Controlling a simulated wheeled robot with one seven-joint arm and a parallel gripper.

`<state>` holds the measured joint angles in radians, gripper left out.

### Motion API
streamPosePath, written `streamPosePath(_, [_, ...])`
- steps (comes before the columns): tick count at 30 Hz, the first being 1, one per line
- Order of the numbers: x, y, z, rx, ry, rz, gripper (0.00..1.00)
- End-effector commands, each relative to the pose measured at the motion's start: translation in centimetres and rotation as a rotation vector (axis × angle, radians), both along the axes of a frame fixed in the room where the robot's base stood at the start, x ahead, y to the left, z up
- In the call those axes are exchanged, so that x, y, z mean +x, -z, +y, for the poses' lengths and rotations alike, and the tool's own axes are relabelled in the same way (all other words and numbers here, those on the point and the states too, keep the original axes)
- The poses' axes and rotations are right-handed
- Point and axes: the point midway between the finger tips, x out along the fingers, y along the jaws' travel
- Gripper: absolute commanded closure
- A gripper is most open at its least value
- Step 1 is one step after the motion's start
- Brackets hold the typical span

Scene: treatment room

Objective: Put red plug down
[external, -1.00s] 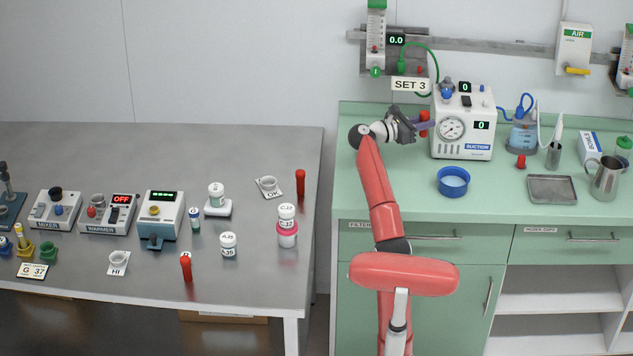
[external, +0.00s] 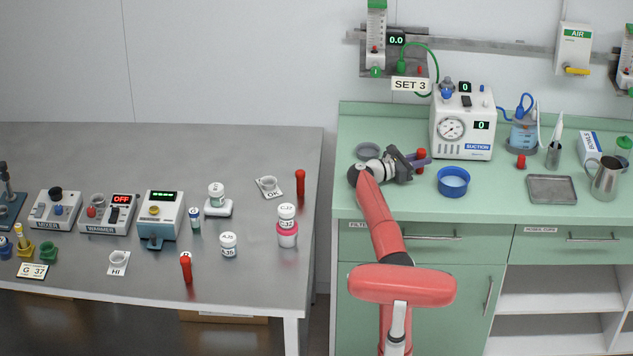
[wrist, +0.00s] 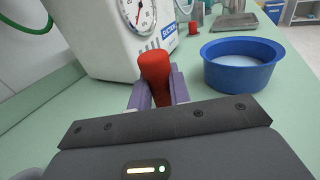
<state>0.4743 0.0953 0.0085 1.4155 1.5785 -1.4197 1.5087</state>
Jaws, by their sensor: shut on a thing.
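My gripper (external: 421,160) is over the green counter, in front of the suction unit and left of the blue bowl. It is shut on a red plug (external: 421,153). In the wrist view the red plug (wrist: 154,66) stands upright between my gripper's two purple-grey fingers (wrist: 158,92). Its lower end is hidden by the fingers and the gripper body, so I cannot tell whether it touches the counter.
The white suction unit (external: 463,125) stands just behind the plug. The blue bowl (external: 453,182) is close on the right. A grey ring-shaped dish (external: 368,150) lies to the left. Another red plug (external: 521,162) stands farther right. The counter front (external: 400,206) is clear.

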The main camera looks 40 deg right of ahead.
Motion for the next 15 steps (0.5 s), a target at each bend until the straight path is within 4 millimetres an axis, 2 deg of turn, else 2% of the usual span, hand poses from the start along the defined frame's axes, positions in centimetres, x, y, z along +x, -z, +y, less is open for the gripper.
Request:
streamPosePath(7, [0.02, 0.49, 0.01, 0.000, -0.001, 0.001, 1.00])
streamPosePath(8, [0.02, 0.36, 0.01, 0.000, -0.001, 0.001, 0.79])
streamPosePath(9, [0.02, 0.30, 0.01, 0.000, -0.001, 0.001, 0.73])
streamPosePath(12, [0.02, 0.29, 0.01, 0.000, -0.001, 0.001, 0.60])
streamPosePath(15, [0.02, 0.29, 0.01, 0.000, -0.001, 0.001, 0.59])
